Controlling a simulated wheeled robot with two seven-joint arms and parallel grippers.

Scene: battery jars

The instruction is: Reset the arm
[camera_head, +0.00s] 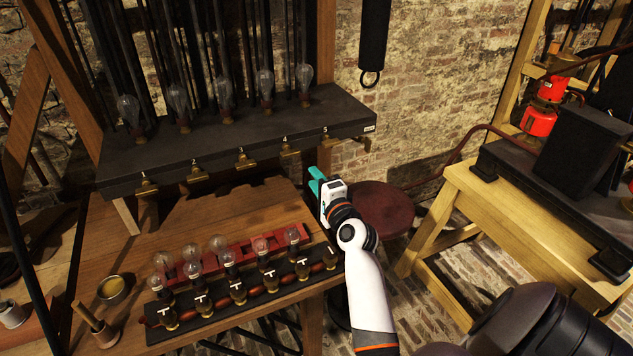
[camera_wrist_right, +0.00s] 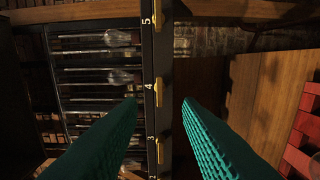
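My right gripper (camera_head: 317,183) is raised near the right end of the black numbered shelf (camera_head: 235,140), above the right edge of the wooden bench. In the right wrist view its two green ribbed fingers (camera_wrist_right: 160,105) are wide apart with nothing between them. The shelf edge, with brass tabs numbered 3, 4 and 5, shows beyond the fingers, apart from them. My white right arm (camera_head: 367,290) comes up from the bottom of the head view. My left gripper is not in view.
Glass bulbs (camera_head: 225,92) stand on the shelf. On the bench (camera_head: 130,232) are a red rack (camera_head: 215,257) with bulbs and a black strip (camera_head: 240,306) of switches. A dark red stool (camera_head: 380,206) stands to the right, and a yellow wooden table (camera_head: 520,215) stands beyond it.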

